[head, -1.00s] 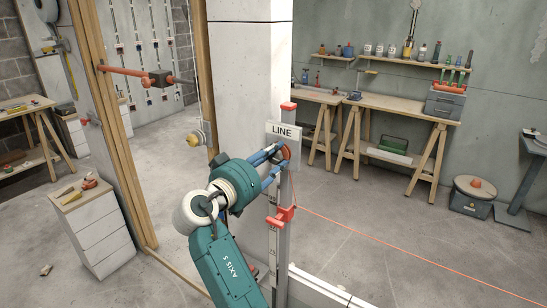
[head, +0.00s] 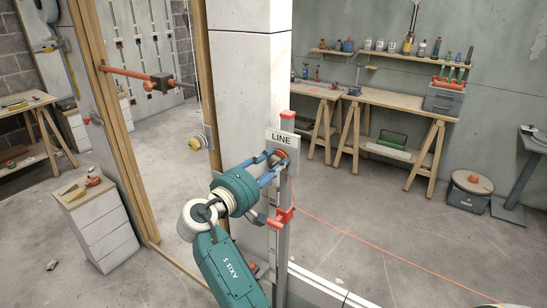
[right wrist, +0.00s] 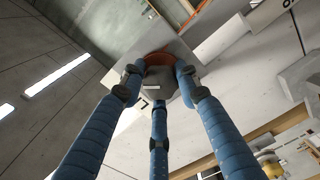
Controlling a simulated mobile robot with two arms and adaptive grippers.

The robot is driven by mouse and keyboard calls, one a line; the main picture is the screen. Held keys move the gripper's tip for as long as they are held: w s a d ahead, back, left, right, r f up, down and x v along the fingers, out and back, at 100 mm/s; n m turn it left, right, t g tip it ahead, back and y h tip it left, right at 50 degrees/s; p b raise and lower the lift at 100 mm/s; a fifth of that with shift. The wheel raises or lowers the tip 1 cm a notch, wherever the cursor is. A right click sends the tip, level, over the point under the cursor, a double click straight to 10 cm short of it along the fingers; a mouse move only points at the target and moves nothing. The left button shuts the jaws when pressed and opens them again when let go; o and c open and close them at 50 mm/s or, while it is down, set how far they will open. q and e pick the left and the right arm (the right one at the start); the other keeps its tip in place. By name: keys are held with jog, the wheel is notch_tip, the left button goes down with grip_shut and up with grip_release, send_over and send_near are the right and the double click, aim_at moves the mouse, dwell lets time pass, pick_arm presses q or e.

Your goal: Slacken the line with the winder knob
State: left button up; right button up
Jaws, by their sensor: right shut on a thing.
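The winder knob (head: 281,154) is a small reddish disc just below the sign marked LINE (head: 283,138), on an upright metal post. My right gripper (head: 277,160) reaches it from the left, with its blue fingers closed around it. In the right wrist view, three blue fingers surround the knob's orange-red disc (right wrist: 160,58), which has a grey middle part. The knob is partly hidden by the fingers. The orange line (head: 400,260) runs from the red clamp (head: 285,216) on the post down to the lower right and looks straight. My left gripper is out of view.
A white pillar (head: 253,80) stands behind the post, beside a wooden frame (head: 105,110). White drawers (head: 105,235) stand at left. The floor on the right is open apart from the line.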

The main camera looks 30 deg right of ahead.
jog(key=n+p, duration=0.1)
jog(key=n, duration=0.1)
jog(key=r+n+p, duration=0.1)
jog(key=n+p, duration=0.1)
jog(key=shift+w+r+n, duration=0.1)
jog(key=shift+r+n, duration=0.05)
jog(key=shift+n, duration=0.15)
jog(key=n+p, duration=0.6)
jog(key=shift+f+n, duration=0.25)
jog(key=shift+n, duration=0.15)
jog(key=shift+f+n+p, duration=0.2)
jog(key=shift+n+p, duration=0.2)
jog(key=shift+n, duration=0.9)
jog(key=shift+f, duration=0.15)
jog(key=o, duration=0.9)
jog(key=shift+o, duration=1.4)
jog(key=shift+w+d+f, duration=0.1)
jog(key=shift+f, duration=0.1)
